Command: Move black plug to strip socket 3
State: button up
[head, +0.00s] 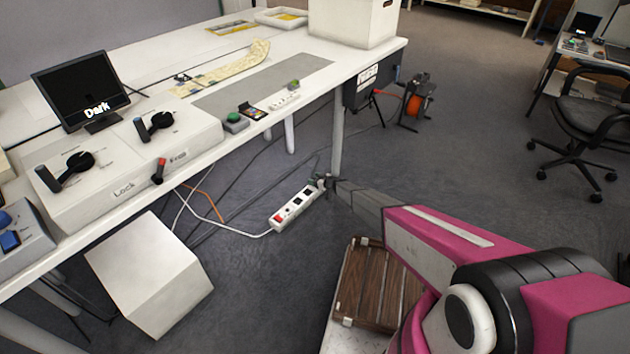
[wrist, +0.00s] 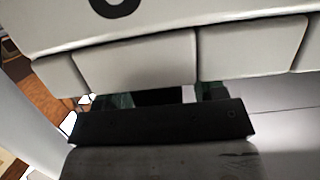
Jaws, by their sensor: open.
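A white power strip (head: 297,208) lies on the grey floor beside the table, with a red switch at its near end and several dark sockets along it. My gripper (head: 324,183) is at the strip's far end, low over the floor; it looks small there, and I cannot tell whether it touches the strip. A dark cable runs to that spot. I cannot make out the black plug clearly; it may be hidden by my gripper. The wrist view is mostly filled by pale and dark surfaces very close up, and no plug can be told there.
The white table (head: 225,147) carries a monitor (head: 82,88), a console and small items. A white box (head: 150,275) stands on the floor in front. Loose cables cross the floor under the table. A brown slatted case (head: 375,285) lies below my arm. An orange reel (head: 413,104) stands beyond.

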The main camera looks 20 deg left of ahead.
jog(key=shift+r, duration=0.15)
jog(key=v, duration=1.2)
jog(key=s+d+r+m+g+h, duration=0.1)
jog(key=s+d+r, duration=0.45)
jog(key=r, duration=0.25)
jog(key=s+d+r+m+g+h, duration=0.1)
jog(key=s+d+r+g, duration=0.1)
jog(key=s+d+r, duration=0.35)
jog(key=s+d+r+m+g+h, duration=0.1)
jog(key=s+d+r, duration=0.2)
jog(key=d+r, duration=0.6)
jog(key=s+d+r+m+g+h, duration=0.1)
jog(key=s+d+r+m+h, duration=0.9)
jog(key=s+d+r, duration=1.2)
jog(key=shift+s+d+g, duration=0.4)
jog(key=shift+s+d, duration=0.2)
jog(key=shift+d, duration=0.65)
